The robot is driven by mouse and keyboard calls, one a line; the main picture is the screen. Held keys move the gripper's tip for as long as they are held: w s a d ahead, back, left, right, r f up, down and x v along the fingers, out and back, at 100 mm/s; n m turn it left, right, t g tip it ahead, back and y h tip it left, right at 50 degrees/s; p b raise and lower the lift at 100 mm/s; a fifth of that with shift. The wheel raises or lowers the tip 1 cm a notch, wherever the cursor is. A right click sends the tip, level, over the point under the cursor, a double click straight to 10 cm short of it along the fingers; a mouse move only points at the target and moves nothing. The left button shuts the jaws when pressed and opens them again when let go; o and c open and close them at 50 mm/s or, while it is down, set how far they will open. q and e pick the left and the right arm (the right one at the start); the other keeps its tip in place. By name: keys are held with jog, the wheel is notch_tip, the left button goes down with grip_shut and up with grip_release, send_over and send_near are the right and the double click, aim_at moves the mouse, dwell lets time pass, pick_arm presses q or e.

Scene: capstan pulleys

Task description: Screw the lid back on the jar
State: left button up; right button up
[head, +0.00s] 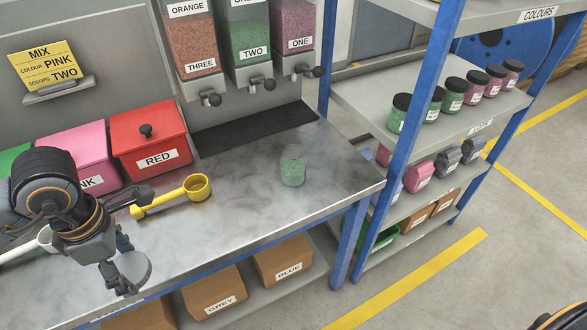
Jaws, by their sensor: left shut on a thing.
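The jar (293,171) stands upright on the grey worktop, right of centre, with green contents and no lid visible on it. My left gripper (118,262) is at the lower left, near the worktop's front edge, well left of the jar. It is shut on a round grey disc that looks like the lid (134,269), held tilted; the fingers cover part of it. My right gripper is out of view.
A yellow scoop (196,189) lies between my left gripper and the jar. A red bin (150,150) and a pink bin (80,150) stand behind. Dispensers (247,40) hang above the back. A blue-post shelf (350,200) is at right. The worktop around the jar is clear.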

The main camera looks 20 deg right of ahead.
pick_arm(q)
jog(key=m, duration=0.5)
jog(key=shift+s+d+f, duration=0.15)
jog(key=shift+s+d, duration=0.05)
jog(key=shift+d, duration=0.05)
jog(key=m, duration=0.5)
jog(key=shift+s+d+f, duration=0.15)
jog(key=shift+s+d, duration=0.05)
jog(key=m, duration=0.4)
jog(key=shift+s+d+f+m, duration=0.15)
jog(key=shift+m, duration=0.15)
jog(key=m, duration=0.5)
jog(key=shift+s+d+f, duration=0.15)
jog(key=shift+s+f, duration=0.05)
jog(key=shift+s, duration=0.05)
